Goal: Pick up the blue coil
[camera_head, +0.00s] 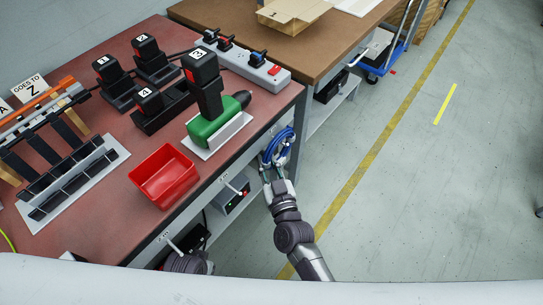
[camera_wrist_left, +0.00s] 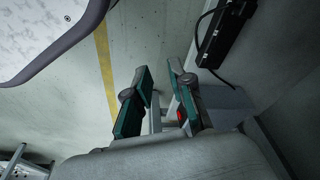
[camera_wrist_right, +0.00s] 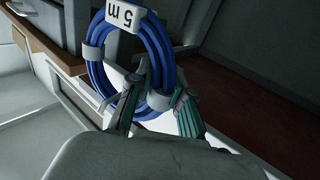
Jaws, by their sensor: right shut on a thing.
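The blue coil (camera_head: 284,140) is a looped cable with pale bands and a white "5 m" tag, which shows in the right wrist view (camera_wrist_right: 162,52). My right gripper (camera_head: 272,172) is shut on the coil's lower part, with its fingers on either side of the loop in the right wrist view (camera_wrist_right: 158,90). The coil hangs beside the red bench's right end, above the floor. My left gripper (camera_wrist_left: 160,72) has its fingers apart with nothing between them. In the head view my left arm shows only partly at the bottom, and its fingers are hidden.
The red-topped bench (camera_head: 95,205) carries a red bin (camera_head: 164,177), a green-and-black tool (camera_head: 212,125), numbered black units and a power strip (camera_head: 243,65). A brown table (camera_head: 305,45) stands behind. A blue cart (camera_head: 385,65) is farther back. The floor to the right is open.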

